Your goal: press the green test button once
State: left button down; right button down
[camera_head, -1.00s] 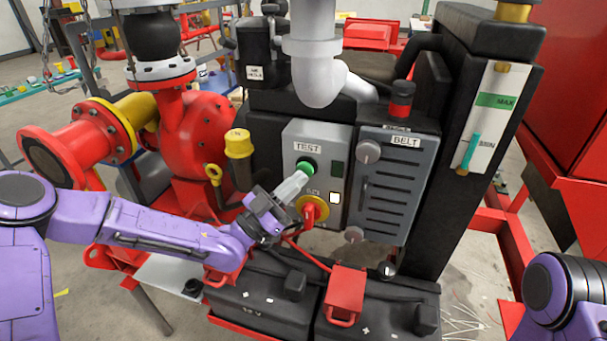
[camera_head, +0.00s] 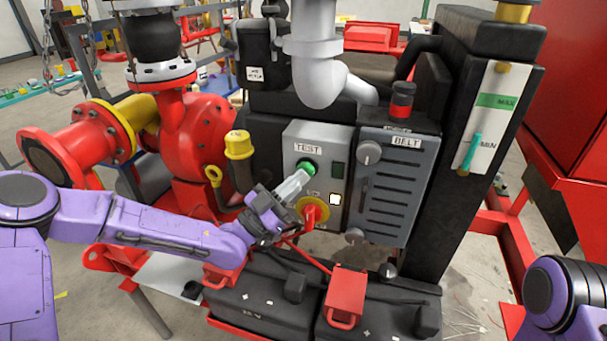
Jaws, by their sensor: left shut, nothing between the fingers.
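The green test button (camera_head: 307,166) sits under the TEST label on the grey control panel (camera_head: 318,137). My left gripper (camera_head: 299,178) comes in from the lower left, its pale fingers shut and empty. Its fingertips are at the lower left edge of the button and overlap it in the picture. I cannot tell whether they touch it. Part of the button's lower side is hidden by the fingertips. My right gripper is out of view; only part of my right arm shows at the lower right.
A red rotary switch on a yellow plate (camera_head: 313,210) is just below the button, close to my left fingers. A lit white square (camera_head: 335,199) is beside it. The grey BELT cover (camera_head: 397,190) is to the right. Black batteries (camera_head: 262,310) lie below.

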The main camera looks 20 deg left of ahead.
pick_arm(q)
jog(key=shift+w, duration=0.2)
jog(key=shift+s, duration=0.15)
dwell(0.3)
jog(key=shift+s, duration=0.9)
jog(key=s, duration=0.5)
jog(key=shift+a, duration=0.1)
dwell(0.4)
